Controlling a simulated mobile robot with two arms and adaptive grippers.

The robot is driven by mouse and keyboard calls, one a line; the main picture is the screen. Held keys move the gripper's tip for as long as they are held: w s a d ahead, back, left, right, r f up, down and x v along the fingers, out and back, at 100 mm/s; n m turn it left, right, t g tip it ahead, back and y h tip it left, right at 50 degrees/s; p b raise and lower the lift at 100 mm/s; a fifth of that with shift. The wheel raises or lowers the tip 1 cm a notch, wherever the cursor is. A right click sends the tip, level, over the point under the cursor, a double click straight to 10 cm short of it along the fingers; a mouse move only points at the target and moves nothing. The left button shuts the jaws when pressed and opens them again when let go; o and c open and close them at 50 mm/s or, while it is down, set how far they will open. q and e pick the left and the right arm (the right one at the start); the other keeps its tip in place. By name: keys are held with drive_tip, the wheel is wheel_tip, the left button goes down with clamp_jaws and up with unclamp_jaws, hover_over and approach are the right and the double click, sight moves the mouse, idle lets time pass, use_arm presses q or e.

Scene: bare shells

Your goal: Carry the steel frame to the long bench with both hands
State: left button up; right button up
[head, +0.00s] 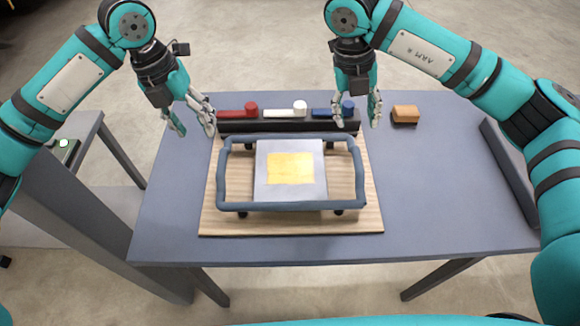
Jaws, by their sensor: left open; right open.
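The steel frame (290,206) is a blue-grey tubular rectangle with rounded corners. It stands around a light grey plate (262,188) with a yellow patch (290,168), on a wooden board (375,215). My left gripper (193,130) is open and empty above the table, off the frame's far left corner. My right gripper (358,118) is open and empty, near the frame's far right corner and over the dark rack. Neither gripper visibly holds the frame. I cannot tell which surface is the long bench.
The grey table (450,190) carries the board. A dark rack (285,126) with red, white and blue handled pieces lies behind the frame. An orange-brown block (405,114) sits at the back right. A dark raised bar (512,170) lines the right edge. Another grey surface (78,128) stands left.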

sight(220, 163)
use_arm(q)
drive_tip(key=d+f, duration=0.1)
drive_tip(key=f, duration=0.4)
drive_tip(key=d+f, duration=0.1)
drive_tip(key=f, duration=0.3)
drive_tip(key=d+f, duration=0.1)
drive_tip(key=f, duration=0.4)
drive_tip(key=shift+s+f, duration=0.1)
drive_tip(key=shift+f, duration=0.25)
use_arm(e)
drive_tip(key=d+f, duration=0.1)
drive_tip(key=f, duration=0.4)
drive_tip(key=d+f, duration=0.1)
drive_tip(key=f, duration=0.3)
drive_tip(key=d+f, duration=0.1)
drive_tip(key=f, duration=0.4)
drive_tip(key=shift+f, duration=0.35)
use_arm(q)
drive_tip(key=shift+c, duration=0.4)
use_arm(e)
drive_tip(key=shift+c, duration=0.4)
use_arm(q)
drive_tip(key=c, duration=0.9)
use_arm(e)
drive_tip(key=c, duration=0.9)
use_arm(q)
clamp_jaws()
use_arm(e)
clamp_jaws()
